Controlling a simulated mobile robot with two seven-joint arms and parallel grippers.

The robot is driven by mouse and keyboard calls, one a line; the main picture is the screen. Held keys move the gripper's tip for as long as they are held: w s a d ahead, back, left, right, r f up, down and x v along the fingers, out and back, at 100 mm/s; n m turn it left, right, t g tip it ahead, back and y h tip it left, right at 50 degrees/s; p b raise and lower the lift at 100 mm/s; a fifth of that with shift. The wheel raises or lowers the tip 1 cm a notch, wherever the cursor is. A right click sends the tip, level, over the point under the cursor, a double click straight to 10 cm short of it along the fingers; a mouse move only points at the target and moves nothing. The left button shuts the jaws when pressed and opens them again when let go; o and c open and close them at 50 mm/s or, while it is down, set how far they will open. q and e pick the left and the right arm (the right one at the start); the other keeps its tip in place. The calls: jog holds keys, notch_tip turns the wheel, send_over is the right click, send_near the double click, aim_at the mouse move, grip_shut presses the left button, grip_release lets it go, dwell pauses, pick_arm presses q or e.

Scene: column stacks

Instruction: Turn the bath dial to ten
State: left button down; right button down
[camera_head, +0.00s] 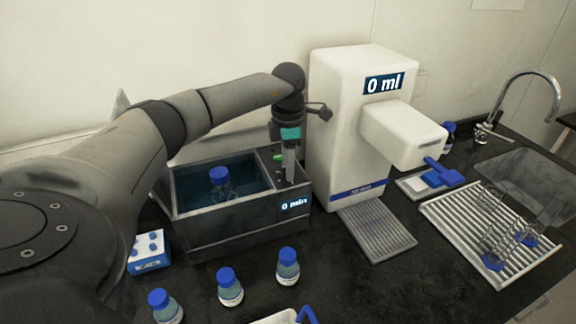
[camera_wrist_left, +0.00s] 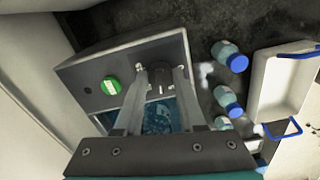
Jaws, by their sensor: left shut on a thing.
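The bath (camera_head: 215,231) is a dark box of water with a blue-capped bottle (camera_head: 219,180) in it. Its display (camera_head: 293,204) reads 0 min. The dark dial (camera_wrist_left: 160,78) is on the bath's control panel (camera_wrist_left: 88,69), beside a green knob (camera_wrist_left: 111,85). My left gripper (camera_wrist_left: 160,80) points down at the panel and is shut on the dial, one finger on each side. In the head view the left gripper (camera_head: 289,172) hides most of the dial. My right gripper is not in view.
A white dispenser (camera_head: 334,130) reading 0 ml stands close to the right of my left gripper. Three blue-capped bottles (camera_head: 230,287) stand in front of the bath. A drying rack (camera_head: 463,226) and sink (camera_head: 530,180) are at the right.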

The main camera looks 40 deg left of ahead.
pick_arm(q)
jog(key=m, duration=0.4)
jog(key=shift+m, duration=0.3)
jog(key=shift+w+r+m+b, duration=0.1)
jog(key=shift+m+b, duration=0.25)
jog(key=shift+m, duration=1.15)
jog(key=c, duration=0.5)
grip_release()
notch_tip(320, 180, up, 15)
jog(key=shift+b, duration=0.3)
jog(key=shift+r, duration=0.1)
